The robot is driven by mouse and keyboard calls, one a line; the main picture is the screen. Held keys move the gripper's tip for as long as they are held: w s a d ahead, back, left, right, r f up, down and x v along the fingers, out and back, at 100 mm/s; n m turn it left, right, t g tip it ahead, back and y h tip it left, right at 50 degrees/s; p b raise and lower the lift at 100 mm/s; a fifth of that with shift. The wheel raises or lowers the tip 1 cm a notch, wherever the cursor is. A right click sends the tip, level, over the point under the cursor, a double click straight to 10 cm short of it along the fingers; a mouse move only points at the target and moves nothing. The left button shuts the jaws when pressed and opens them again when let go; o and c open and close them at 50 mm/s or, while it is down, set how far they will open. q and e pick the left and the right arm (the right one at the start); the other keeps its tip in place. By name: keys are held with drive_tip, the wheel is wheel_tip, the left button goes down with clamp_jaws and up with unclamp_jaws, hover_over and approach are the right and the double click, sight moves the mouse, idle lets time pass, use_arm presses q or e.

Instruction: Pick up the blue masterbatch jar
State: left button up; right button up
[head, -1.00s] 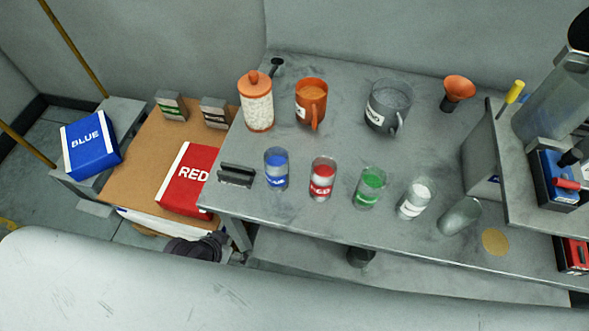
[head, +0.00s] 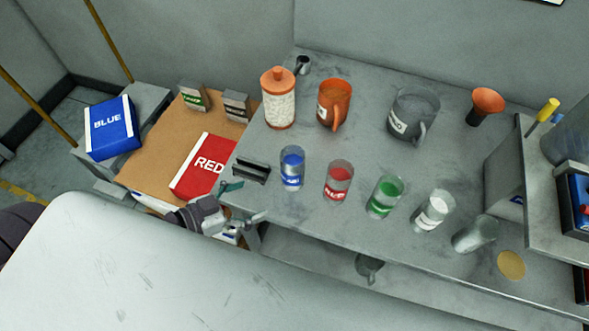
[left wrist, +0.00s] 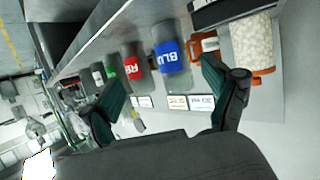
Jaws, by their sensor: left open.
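The blue masterbatch jar (head: 292,168) is a small clear jar with blue contents and a blue label. It stands upright at the left end of a row of jars on the grey bench. My left gripper (head: 245,201) is at the bench's front left corner, left of the blue jar and apart from it, open and empty. In the left wrist view the blue jar (left wrist: 169,58) lies ahead between the two spread fingers, its label readable in part. My right gripper is not in view.
A red jar (head: 338,181), a green jar (head: 384,197) and a white jar (head: 433,211) stand right of the blue one. A dark holder (head: 251,171) sits close on its left. Behind stand a pellet canister (head: 278,100), an orange jug (head: 333,106) and a grey jug (head: 412,116).

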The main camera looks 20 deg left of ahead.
sight(284, 176)
use_arm(q)
drive_tip(key=shift+w+a+r+t, duration=0.2)
drive_tip(key=shift+w+a+t, duration=0.1)
drive_tip(key=shift+w, duration=0.2)
drive_tip(key=p+x, duration=0.1)
drive_tip(key=x, duration=0.6)
drive_tip(key=shift+w+d, duration=0.3)
drive_tip(key=shift+d, duration=0.05)
drive_tip(key=x, duration=0.1)
drive_tip(key=p+x, duration=0.1)
drive_tip(key=x, duration=0.1)
drive_tip(key=p+x, duration=0.1)
drive_tip(key=shift+w+r, duration=0.2)
drive_tip(key=shift+w, duration=0.35)
drive_tip(key=shift+w+d+f, duration=0.2)
drive_tip(key=shift+w+f, duration=0.05)
drive_tip(key=shift+s, duration=0.1)
drive_tip(key=shift+c, duration=0.2)
drive_tip(key=c, duration=1.4)
